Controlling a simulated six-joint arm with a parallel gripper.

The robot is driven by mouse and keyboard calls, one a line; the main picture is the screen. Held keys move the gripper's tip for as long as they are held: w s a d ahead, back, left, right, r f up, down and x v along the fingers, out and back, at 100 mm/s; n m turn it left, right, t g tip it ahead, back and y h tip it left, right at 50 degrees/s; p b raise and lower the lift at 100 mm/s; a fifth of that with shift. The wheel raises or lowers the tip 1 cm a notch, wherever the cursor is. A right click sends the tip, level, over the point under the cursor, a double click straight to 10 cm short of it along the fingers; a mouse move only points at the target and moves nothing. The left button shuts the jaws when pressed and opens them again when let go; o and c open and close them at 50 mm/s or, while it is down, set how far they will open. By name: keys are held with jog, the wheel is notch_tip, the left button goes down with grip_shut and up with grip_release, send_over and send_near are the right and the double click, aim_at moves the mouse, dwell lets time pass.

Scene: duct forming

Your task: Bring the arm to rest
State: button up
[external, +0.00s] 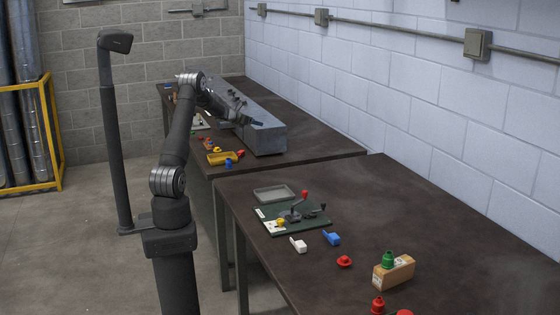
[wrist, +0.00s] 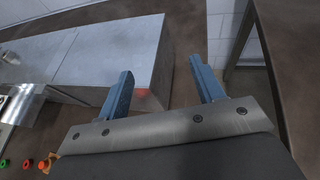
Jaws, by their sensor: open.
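My gripper (external: 256,122) is held above the far table, close to the near end of a long grey metal duct block (external: 262,138). In the wrist view my gripper (wrist: 160,68) shows two blue fingers spread apart with nothing between them. The duct block (wrist: 90,50) lies beyond and to the left of the fingers there. Whether the fingers touch the block cannot be told, but they appear apart from it. My arm reaches forward from its column, bent at the elbow.
A yellow tray (external: 221,158) and small coloured parts lie on the far table near its left edge. The near table holds a green board (external: 292,218) with levers, a grey tray (external: 273,194), a wooden block (external: 394,272) and loose coloured pieces. A dark post (external: 116,150) stands left of my arm.

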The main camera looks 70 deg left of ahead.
jog(key=w+d+m+h, duration=0.1)
jog(key=w+d, duration=0.3)
jog(key=d, duration=0.8)
jog(key=w+d+m+h, duration=0.1)
jog(key=w+d, duration=0.4)
jog(key=d, duration=0.7)
jog(key=shift+d+r+m+t+h, duration=0.3)
jog(key=shift+d+r+m+h, duration=0.1)
jog(key=shift+h, duration=0.2)
jog(key=shift+w+a, duration=0.1)
jog(key=shift+a, duration=0.05)
jog(key=s+a+n+y, duration=0.1)
jog(key=s+a, duration=0.2)
jog(key=a, duration=0.6)
jog(key=s+a+n+y, duration=0.1)
jog(key=s+a, duration=0.2)
jog(key=a, duration=0.7)
jog(key=shift+s+a+f+y, duration=0.15)
jog(key=shift+a+f+y, duration=0.1)
jog(key=shift+y, duration=0.05)
